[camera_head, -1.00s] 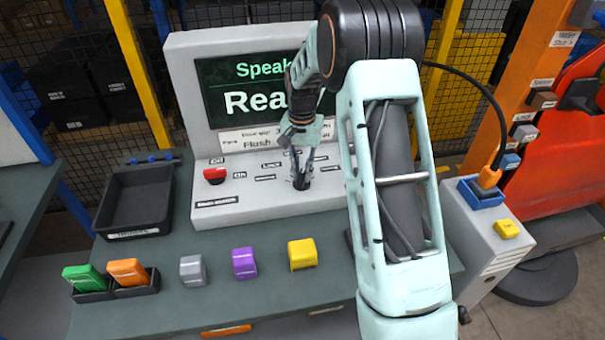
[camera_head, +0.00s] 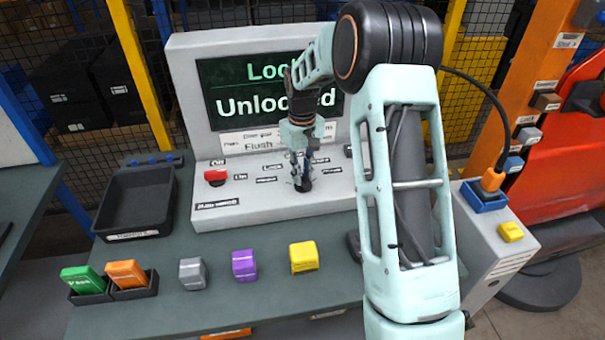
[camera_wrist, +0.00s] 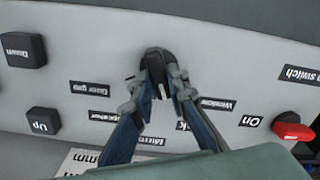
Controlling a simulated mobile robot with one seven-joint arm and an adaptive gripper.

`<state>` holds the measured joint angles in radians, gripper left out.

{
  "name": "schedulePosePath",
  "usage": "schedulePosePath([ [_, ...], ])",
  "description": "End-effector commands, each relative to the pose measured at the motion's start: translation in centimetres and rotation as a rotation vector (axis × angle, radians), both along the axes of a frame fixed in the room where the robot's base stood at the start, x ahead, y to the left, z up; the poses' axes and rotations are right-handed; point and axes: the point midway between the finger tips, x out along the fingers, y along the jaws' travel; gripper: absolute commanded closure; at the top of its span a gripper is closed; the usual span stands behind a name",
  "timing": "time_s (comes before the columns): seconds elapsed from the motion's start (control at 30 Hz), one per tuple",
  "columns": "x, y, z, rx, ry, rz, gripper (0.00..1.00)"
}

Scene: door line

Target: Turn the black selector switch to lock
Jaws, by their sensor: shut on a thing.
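The black selector switch (camera_wrist: 155,62) is on the sloped grey panel (camera_head: 235,201), between the fingertips of my gripper (camera_wrist: 158,85) in the wrist view. My gripper is shut on it from above. In the head view my gripper (camera_head: 302,180) hides most of the switch, with only its dark base showing. The screen (camera_head: 230,100) behind reads "Unlocked", with a heading partly covered by my arm. Small labels surround the switch; one reading "Lock" is partly hidden by a finger in the wrist view. The knob's exact angle is hard to tell.
A red switch (camera_head: 216,176) is on the panel's left. Black Up (camera_wrist: 43,121) and Down (camera_wrist: 24,50) buttons are on the same panel. Yellow (camera_head: 303,256), purple (camera_head: 244,264) and grey (camera_head: 191,272) blocks stand on the bench in front. A black tray (camera_head: 135,204) is at left.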

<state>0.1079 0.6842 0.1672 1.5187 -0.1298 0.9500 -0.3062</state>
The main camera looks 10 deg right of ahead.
Motion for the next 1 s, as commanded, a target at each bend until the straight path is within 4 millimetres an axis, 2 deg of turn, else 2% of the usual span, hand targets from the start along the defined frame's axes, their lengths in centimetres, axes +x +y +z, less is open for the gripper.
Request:
schedulePosePath([
  [0.3,0.02,0.07,0.08,0.001,-0.002,0.104,1.0],
  [0.8,0.03,0.06,0.08,0.0,-0.002,0.12,1.0],
  [0.83,0.04,0.07,0.08,0.0,-0.002,0.12,0.84],
  [1.0,0.02,0.05,0.06,0.0,-0.001,0.12,0.68],
])
